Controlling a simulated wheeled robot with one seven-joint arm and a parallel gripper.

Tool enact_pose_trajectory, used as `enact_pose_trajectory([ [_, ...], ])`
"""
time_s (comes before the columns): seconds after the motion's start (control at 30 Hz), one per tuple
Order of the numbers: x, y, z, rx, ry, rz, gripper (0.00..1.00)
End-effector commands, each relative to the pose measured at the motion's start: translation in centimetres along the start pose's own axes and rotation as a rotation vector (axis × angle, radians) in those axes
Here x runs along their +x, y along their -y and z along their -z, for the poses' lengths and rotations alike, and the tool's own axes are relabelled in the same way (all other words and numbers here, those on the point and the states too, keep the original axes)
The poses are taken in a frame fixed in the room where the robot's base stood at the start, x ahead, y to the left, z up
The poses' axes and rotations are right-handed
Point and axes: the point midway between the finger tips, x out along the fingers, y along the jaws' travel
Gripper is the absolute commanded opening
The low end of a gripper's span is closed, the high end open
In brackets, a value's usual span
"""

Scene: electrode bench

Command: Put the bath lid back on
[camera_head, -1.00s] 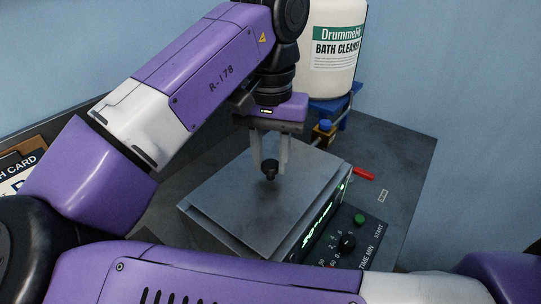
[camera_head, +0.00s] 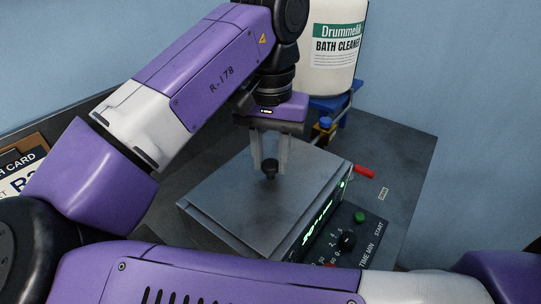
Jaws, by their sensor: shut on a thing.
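The bath lid (camera_head: 228,207) is a flat grey metal plate with a black knob (camera_head: 270,168) on top. It lies over the top of the grey metal bath (camera_head: 199,223), and its edges look nearly in line with the bath's walls. My gripper (camera_head: 270,160) points down over the lid, its two pale fingers shut on the black knob. Whether the lid rests fully on the rim along its far side cannot be seen.
The bath's front panel has a green lit display (camera_head: 318,223), a black dial (camera_head: 347,241) and a green button (camera_head: 360,217). A red handle (camera_head: 363,172) sticks out at the right. A white bath cleaner container (camera_head: 333,62) stands on a blue stand (camera_head: 344,103) behind. A card board (camera_head: 22,170) is at far left.

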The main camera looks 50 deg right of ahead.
Motion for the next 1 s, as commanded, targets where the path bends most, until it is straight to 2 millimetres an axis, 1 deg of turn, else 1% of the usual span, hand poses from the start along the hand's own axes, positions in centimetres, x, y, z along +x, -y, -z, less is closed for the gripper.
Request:
enact_pose_trajectory([
  [0.57,0.61,0.01,0.00,0.000,0.000,0.000,0.00],
  [0.6,0.56,0.01,0.00,0.000,0.000,0.001,0.39],
  [0.7,0.56,0.01,0.00,0.000,0.000,0.001,0.56],
  [0.9,0.58,0.01,0.00,0.000,0.000,0.000,0.56],
  [0.93,0.62,-0.01,-0.01,0.000,0.000,0.000,0.58],
  [1.0,0.62,0.00,-0.01,0.000,0.000,0.000,0.72],
])
